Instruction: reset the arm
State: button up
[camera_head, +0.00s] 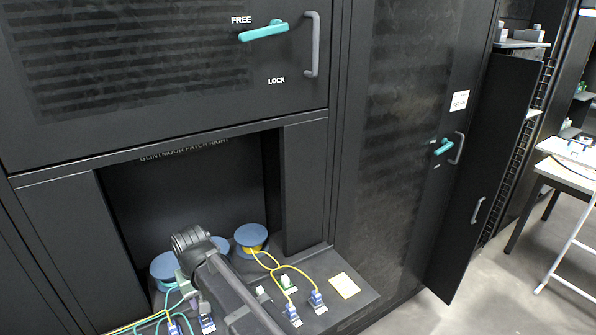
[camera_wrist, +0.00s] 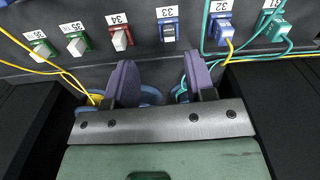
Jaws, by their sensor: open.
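My gripper (camera_wrist: 158,82) has two purple fingers that stand well apart with nothing between them in the wrist view. It faces a dark panel with a row of numbered ports. A blue connector (camera_wrist: 168,32) at the port labelled 33 lies just beyond the gap between the fingers, apart from them. In the head view my arm (camera_head: 225,280) reaches into the recess in the black cabinet, above its shelf, and mostly hides my gripper there.
Blue spools (camera_head: 251,237) stand at the back of the recess. Yellow cables (camera_head: 285,268) and teal cables (camera_head: 150,318) run to connectors on the shelf. A pale yellow card (camera_head: 344,286) lies to the right. An open cabinet door (camera_head: 484,170) juts out farther right, near a white table (camera_head: 570,175).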

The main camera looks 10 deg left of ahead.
jog(key=d+m, duration=0.9)
jog(key=d, duration=4.1)
jog(key=shift+w+d, duration=0.15)
jog(key=shift+w, duration=0.15)
